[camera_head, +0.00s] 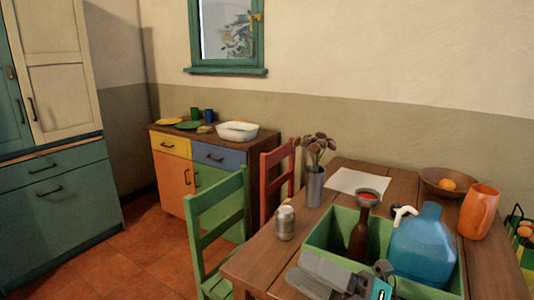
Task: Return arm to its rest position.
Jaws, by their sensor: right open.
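My right gripper (298,268) shows at the bottom of the picture, grey, with its fingers pointing left. It is open and I see nothing between the fingers. It appears in front of the near side of a green crate (321,231) on the wooden table (262,252); I cannot tell whether it touches the crate. The rest of my right arm is cut off by the lower edge. My left gripper is not in view.
The crate holds a brown bottle (358,238) and a blue jug (423,245). Around it stand a can (285,223), a vase (314,187), an orange pitcher (478,211) and a bowl (436,185). A green chair (222,210) stands left of the table. Floor at left is clear.

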